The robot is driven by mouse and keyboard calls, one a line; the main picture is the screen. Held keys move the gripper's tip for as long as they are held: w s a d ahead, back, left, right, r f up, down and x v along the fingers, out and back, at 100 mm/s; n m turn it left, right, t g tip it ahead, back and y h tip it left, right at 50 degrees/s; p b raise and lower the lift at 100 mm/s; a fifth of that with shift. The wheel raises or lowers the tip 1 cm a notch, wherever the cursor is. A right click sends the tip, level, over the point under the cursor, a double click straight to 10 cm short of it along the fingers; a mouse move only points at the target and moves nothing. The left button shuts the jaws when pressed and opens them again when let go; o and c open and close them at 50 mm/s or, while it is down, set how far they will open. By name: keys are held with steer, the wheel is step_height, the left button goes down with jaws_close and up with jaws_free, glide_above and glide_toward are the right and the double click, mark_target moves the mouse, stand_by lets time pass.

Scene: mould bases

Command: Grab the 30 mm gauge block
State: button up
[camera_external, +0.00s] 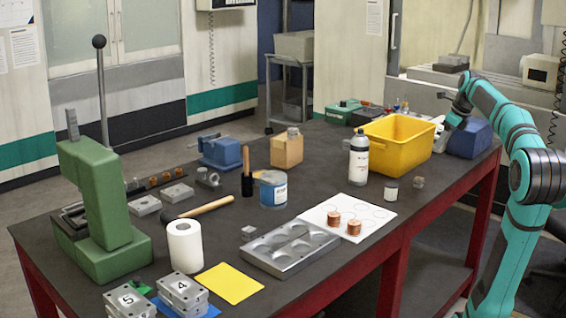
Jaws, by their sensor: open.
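I cannot tell for sure which thing is the 30 mm gauge block, as no size marking is legible. A small grey metal block (249,233) lies on the table left of the metal tray with round recesses (290,249). Another small greyish block (419,182) lies near the table's right edge, beside a small white-labelled jar (391,191). My gripper (440,138) is open at the far right of the table, by the right side of the yellow bin (392,146), well away from the grey metal block. Its fingertips are small and partly unclear.
A blue object (469,139) stands right of the bin. A white bottle (359,160), a blue-labelled tin (273,188), a mallet (198,208) and a white roll (185,247) stand or lie around. Two copper pieces (334,219) sit on a white sheet (371,211). A green press (97,200) is at left.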

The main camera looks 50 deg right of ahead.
mark_target(420, 179)
steer(key=x, duration=1.7)
steer(key=shift+f, duration=0.2)
